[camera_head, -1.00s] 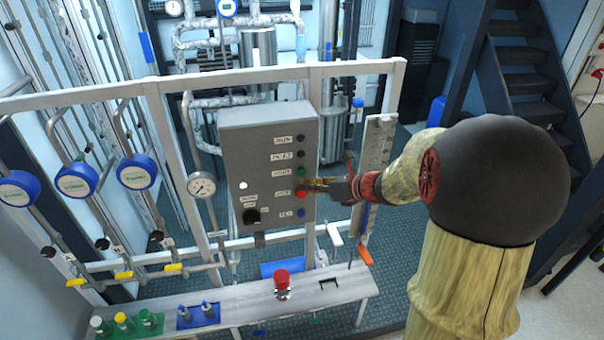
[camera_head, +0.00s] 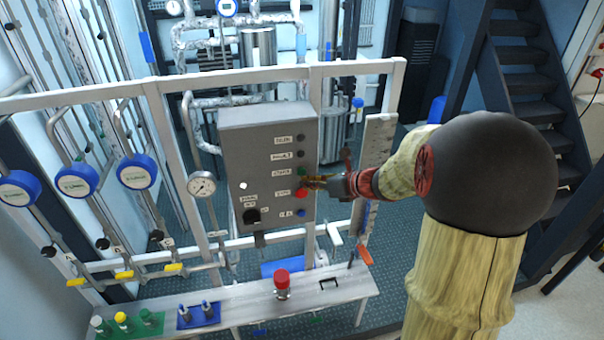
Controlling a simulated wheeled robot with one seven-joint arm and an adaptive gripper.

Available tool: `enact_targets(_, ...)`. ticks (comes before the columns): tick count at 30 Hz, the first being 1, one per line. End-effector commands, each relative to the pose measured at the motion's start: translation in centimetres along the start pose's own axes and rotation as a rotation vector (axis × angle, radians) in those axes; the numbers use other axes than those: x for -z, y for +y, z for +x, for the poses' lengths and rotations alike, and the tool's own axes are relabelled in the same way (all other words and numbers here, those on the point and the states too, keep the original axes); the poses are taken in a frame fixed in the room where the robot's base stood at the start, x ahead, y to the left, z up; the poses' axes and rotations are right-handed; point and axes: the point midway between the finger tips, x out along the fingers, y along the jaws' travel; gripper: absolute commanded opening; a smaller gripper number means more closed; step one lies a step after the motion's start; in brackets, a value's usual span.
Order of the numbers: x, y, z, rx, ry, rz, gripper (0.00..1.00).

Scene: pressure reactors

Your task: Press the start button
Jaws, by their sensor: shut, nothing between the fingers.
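The grey control box (camera_head: 259,165) hangs on the white frame and has a column of buttons along its right side. The green button (camera_head: 302,171) has a small label beside it, too blurred to read surely. The red button (camera_head: 301,194) is just below it. My gripper (camera_head: 308,182) is shut and empty, its tips at the box front between the green and red buttons. The tips partly cover the green button's lower edge. I cannot tell whether they touch the box or a button.
Two dark buttons (camera_head: 300,138) are above the green one, and a blue button (camera_head: 301,213) is below the red one. A black knob (camera_head: 252,215) is at the box's lower left. A gauge (camera_head: 201,184) stands left.

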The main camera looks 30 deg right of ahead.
Motion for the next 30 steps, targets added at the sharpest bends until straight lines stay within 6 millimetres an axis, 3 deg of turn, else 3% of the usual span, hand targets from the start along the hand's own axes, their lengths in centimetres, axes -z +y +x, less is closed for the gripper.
enact_targets(30, -0.48, -0.42, 0.56, 0.000, 0.000, 0.000, 0.00)
